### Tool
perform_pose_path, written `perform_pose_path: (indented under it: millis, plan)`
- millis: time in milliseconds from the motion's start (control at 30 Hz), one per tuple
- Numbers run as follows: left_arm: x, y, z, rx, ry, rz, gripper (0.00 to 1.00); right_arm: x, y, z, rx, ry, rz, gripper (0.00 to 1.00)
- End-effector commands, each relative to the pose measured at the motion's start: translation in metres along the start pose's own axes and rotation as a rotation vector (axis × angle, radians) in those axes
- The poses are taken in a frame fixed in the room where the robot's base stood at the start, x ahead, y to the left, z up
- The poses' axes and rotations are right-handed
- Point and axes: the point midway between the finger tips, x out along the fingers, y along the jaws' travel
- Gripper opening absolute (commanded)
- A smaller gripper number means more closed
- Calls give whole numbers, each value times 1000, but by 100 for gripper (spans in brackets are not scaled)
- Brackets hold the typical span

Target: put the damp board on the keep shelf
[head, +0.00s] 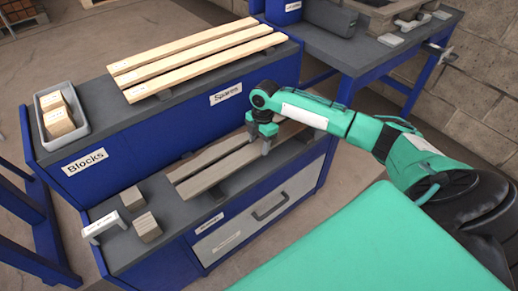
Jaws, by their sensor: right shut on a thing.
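Two long grey-brown boards lie side by side on the lower bench; the front board (215,176) and the rear board (199,160) look alike, and I cannot tell by colour which is damp. My right gripper (260,146) points down at the front board, shut on it toward its right part, with a finger on each side. The board seems to rest low, at the bench top; my gripper and arm cover part of it. No label reading "keep" is legible; the lower bench label (209,223) is too small to read. My left gripper is not in view.
Several pale boards (190,53) lie on the upper bench beside the "Spares" label (226,93). A grey tray (39,127) of blocks stands at its left. Loose blocks (147,227) and a white bracket-like item (100,227) sit on the lower bench. Another blue bench (363,58) stands behind.

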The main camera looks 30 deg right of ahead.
Motion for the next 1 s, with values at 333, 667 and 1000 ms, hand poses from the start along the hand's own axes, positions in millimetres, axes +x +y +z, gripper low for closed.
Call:
perform_pose_path:
  millis: [333, 667, 1000]
  plan:
    - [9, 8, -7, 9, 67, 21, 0, 28, 0, 3, 0, 0, 1, 24]
    - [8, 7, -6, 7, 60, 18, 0, 30, 0, 4, 1, 0, -1, 74]
    - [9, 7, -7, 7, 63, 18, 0, 28, 0, 4, 0, 0, 0, 76]
